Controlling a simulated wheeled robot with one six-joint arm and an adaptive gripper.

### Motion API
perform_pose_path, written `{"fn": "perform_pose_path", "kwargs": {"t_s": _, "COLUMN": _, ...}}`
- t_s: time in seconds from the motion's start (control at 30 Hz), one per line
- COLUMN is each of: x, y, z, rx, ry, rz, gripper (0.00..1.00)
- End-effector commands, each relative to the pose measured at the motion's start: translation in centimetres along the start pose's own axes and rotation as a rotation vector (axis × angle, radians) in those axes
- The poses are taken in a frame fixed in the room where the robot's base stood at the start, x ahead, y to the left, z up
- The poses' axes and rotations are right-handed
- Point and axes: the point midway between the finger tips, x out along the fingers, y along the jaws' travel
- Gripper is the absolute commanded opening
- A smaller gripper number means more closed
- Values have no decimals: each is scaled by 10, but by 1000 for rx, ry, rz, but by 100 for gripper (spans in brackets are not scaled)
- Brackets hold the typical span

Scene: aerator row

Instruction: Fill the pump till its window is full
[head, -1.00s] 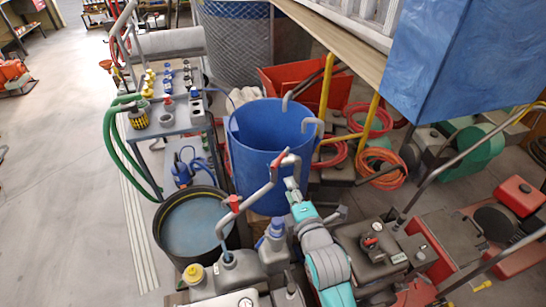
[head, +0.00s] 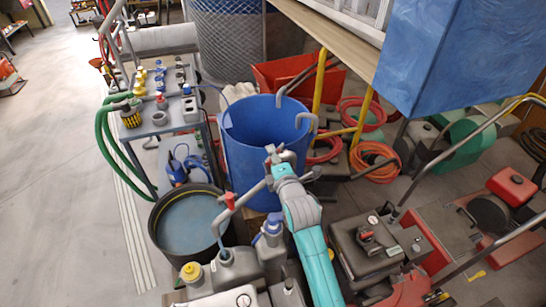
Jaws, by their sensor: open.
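My gripper (head: 273,158) is at the end of my teal and grey arm, over the front of the large blue barrel (head: 238,165). It is open, with nothing seen between its small fingers. A grey pipe (head: 249,194) with a red fitting (head: 230,201) rises from a grey body (head: 236,266) at the bottom and ends close to my gripper. I cannot tell whether they touch. This grey body may be the pump, but I cannot be sure. No window or fill level can be made out. My arm hides part of this area.
A black tub (head: 154,238) of bluish liquid stands left of the blue barrel. A grey cart (head: 166,127) with several small caps and fittings is behind it. A dark box (head: 347,243) lies right of my arm. Orange hoses (head: 372,165) lie behind.

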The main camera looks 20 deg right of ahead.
Motion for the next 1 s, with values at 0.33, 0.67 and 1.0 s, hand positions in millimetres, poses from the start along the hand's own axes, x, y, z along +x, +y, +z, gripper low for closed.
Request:
{"fn": "perform_pose_path", "kwargs": {"t_s": 0.33, "x": 3, "y": 0, "z": 0, "rx": 0, "ry": 0, "rz": 0, "gripper": 36}}
{"fn": "perform_pose_path", "kwargs": {"t_s": 0.67, "x": 2, "y": 0, "z": 0, "rx": 0, "ry": 0, "rz": -1, "gripper": 0}}
{"fn": "perform_pose_path", "kwargs": {"t_s": 1.0, "x": 1, "y": -1, "z": 3, "rx": 0, "ry": 20, "rz": 2, "gripper": 0}}
